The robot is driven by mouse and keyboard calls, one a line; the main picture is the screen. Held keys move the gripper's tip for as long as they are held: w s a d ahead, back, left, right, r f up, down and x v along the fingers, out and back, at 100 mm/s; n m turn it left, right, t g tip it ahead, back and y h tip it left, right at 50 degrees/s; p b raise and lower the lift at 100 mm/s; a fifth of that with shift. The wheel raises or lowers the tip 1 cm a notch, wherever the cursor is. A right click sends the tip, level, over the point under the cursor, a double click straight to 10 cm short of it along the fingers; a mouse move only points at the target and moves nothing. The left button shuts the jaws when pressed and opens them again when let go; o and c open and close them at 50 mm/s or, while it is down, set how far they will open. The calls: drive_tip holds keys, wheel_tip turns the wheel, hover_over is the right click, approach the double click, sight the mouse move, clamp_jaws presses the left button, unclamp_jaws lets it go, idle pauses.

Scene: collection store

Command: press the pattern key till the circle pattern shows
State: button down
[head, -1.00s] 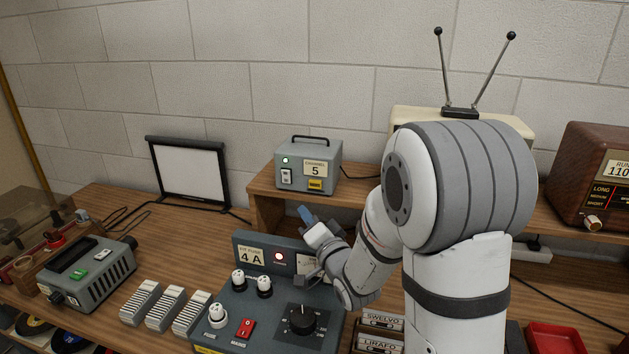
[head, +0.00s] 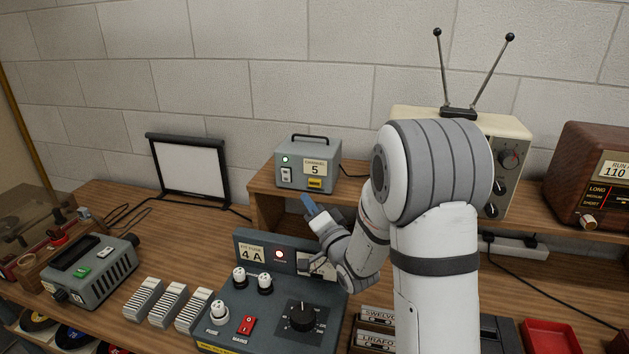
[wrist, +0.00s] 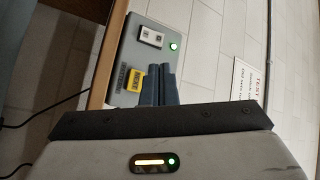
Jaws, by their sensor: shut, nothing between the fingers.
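A grey box (head: 324,176) with a carrying handle stands on the wooden shelf. Its front has a white rocker switch (head: 286,174), a small lamp, a plate reading CHANNEL 5 and a yellow key (head: 315,183). The key's lettering is too small to read. In the wrist view the box (wrist: 153,22) shows turned, with the yellow key (wrist: 133,79) just left of my fingertips. My gripper (head: 307,201) is shut and empty, its blue fingers pointing up below the box front. I cannot tell a touch. The cream television (head: 512,130) is partly behind my arm; its screen is hidden.
Below my gripper stands a grey fuse panel (head: 226,306) with knobs, a red switch and a dial. A white screen (head: 190,172) stands left of the shelf. A brown radio (head: 592,165) is at the right, with a red tray (head: 550,337) lower down.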

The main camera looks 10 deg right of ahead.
sight(309, 181)
drive_tip(key=shift+w+d, duration=0.3)
drive_tip(key=shift+w, duration=0.45)
drive_tip(key=shift+w+d, duration=0.3)
drive_tip(key=shift+w, duration=0.4)
drive_tip(key=shift+w+d, duration=0.3)
drive_tip(key=shift+w, duration=0.45)
drive_tip(key=shift+w+b, duration=0.1)
drive_tip(key=shift+b, duration=0.35)
drive_tip(key=shift+w+d, duration=0.15)
drive_tip(key=shift+w, duration=0.1)
drive_tip(key=shift+w+d+b, duration=0.2)
drive_tip(key=shift+w+b, duration=0.2)
drive_tip(key=shift+b, duration=0.15)
idle(0.5)
drive_tip(key=shift+s, duration=0.1)
drive_tip(key=shift+s+a+b, duration=0.35)
drive_tip(key=shift+s+b, duration=0.2)
drive_tip(key=shift+s, duration=0.1)
drive_tip(key=shift+s, duration=0.1)
